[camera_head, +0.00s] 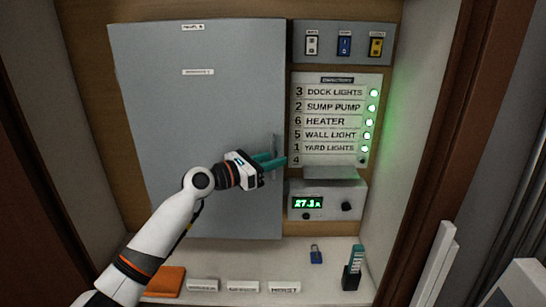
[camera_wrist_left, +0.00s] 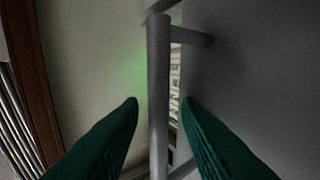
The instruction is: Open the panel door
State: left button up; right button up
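The grey panel door (camera_head: 200,120) is shut, or nearly so, at the left of the cabinet in the head view. Its upright bar handle (camera_head: 276,148) is at the right edge of the door, partly hidden by my gripper. In the left wrist view the handle (camera_wrist_left: 158,95) stands between two green fingers. My left gripper (camera_head: 275,160) is at the handle with its fingers apart, one on each side of the bar. A gap shows between each finger and the bar. My right gripper is not in view.
Right of the door are a switch panel (camera_head: 342,45), a directory board (camera_head: 334,122) with green lights and a meter box (camera_head: 325,201). On the shelf (camera_head: 335,270) are a blue padlock (camera_head: 316,254), a green-topped object (camera_head: 353,268), an orange item (camera_head: 165,282) and several labels.

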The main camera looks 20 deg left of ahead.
pick_arm(q)
jog(key=shift+w+d, duration=0.15)
grip_shut()
